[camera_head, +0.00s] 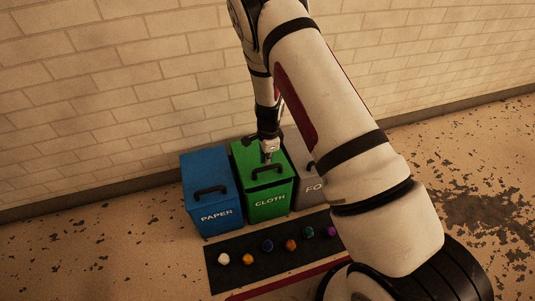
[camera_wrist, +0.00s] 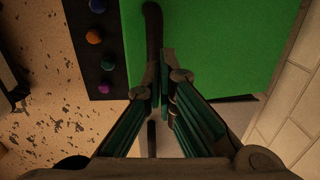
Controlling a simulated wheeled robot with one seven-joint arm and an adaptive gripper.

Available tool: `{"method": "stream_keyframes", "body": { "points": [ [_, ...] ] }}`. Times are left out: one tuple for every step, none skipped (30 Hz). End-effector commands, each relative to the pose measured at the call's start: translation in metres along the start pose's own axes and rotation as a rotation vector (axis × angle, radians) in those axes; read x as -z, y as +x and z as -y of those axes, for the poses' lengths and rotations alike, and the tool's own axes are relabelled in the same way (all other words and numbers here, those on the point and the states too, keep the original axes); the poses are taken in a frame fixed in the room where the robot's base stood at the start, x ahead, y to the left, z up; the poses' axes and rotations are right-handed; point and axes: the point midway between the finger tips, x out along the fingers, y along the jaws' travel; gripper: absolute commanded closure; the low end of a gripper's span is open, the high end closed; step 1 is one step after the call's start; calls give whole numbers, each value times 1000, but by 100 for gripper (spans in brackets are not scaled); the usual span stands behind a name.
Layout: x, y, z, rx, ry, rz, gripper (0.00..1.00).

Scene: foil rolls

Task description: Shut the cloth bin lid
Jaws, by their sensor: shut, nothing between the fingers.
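The green cloth bin (camera_head: 270,205) stands in the middle of a row of bins against the wall. Its green lid (camera_head: 248,158), with a black handle (camera_head: 267,168), lies low over the bin. A thin dark line runs under the lid's front edge, so I cannot tell whether it sits flush. My gripper (camera_head: 268,156) points down over the lid, right by the handle. In the wrist view my gripper (camera_wrist: 164,78) has its fingers together and empty, beside the black handle (camera_wrist: 153,30) over the green lid (camera_wrist: 225,45). Whether the fingertips touch the lid is unclear.
The blue paper bin (camera_head: 213,220), its lid down, stands left of the cloth bin. A grey bin (camera_head: 308,190) stands to the right, partly hidden by my arm. A black mat (camera_head: 238,280) with several coloured balls lies in front. Open floor extends left and right.

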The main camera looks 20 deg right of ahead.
Motion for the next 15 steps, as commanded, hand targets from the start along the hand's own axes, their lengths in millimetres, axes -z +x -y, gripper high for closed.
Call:
{"method": "stream_keyframes", "body": {
  "points": [
    [0,7,0,-1,0,0,100],
    [0,8,0,-1,0,0,100],
    [0,10,0,0,0,0,100],
    [0,12,0,0,-1,0,100],
    [0,12,0,0,-1,0,100],
    [0,13,0,0,-1,0,100],
    [0,13,0,0,-1,0,100],
    [0,13,0,0,-1,0,100],
    [0,13,0,0,-1,1,100],
    [0,13,0,0,-1,0,100],
    [0,13,0,0,-1,0,100],
    [0,13,0,0,-1,0,100],
    [0,13,0,0,-1,0,100],
    [0,13,0,0,-1,0,100],
    [0,13,0,0,-1,0,100]
  ]
}}
